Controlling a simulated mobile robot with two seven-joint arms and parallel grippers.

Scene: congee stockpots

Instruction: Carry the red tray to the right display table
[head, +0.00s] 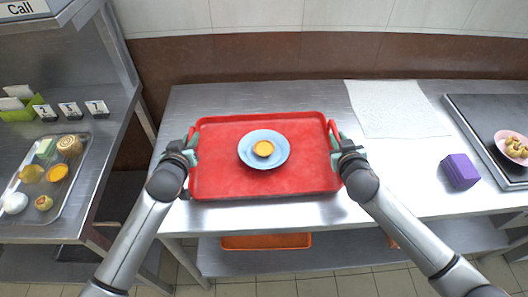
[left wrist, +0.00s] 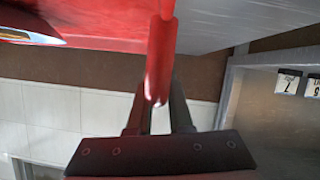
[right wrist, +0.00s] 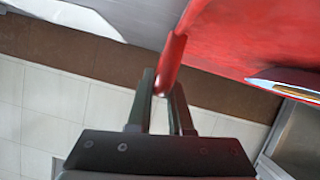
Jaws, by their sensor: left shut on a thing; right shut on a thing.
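The red tray (head: 220,180) is at the middle of the head view, over the steel table (head: 300,215). I cannot tell whether it touches the table. A blue plate (head: 248,160) with a round yellow item (head: 263,149) sits on the tray. My left gripper (head: 189,149) is shut on the tray's left handle, and the red handle (left wrist: 158,65) shows between its fingers in the left wrist view. My right gripper (head: 338,146) is shut on the right handle, also seen between the fingers in the right wrist view (right wrist: 171,62).
To the right are a white cloth (head: 385,108), a purple block (head: 460,171) and a dark tray (head: 490,112) with a pink bowl (head: 514,148). A left counter holds a food tray (head: 78,190) and number cards (head: 70,110). An orange tray (head: 265,241) lies on the lower shelf.

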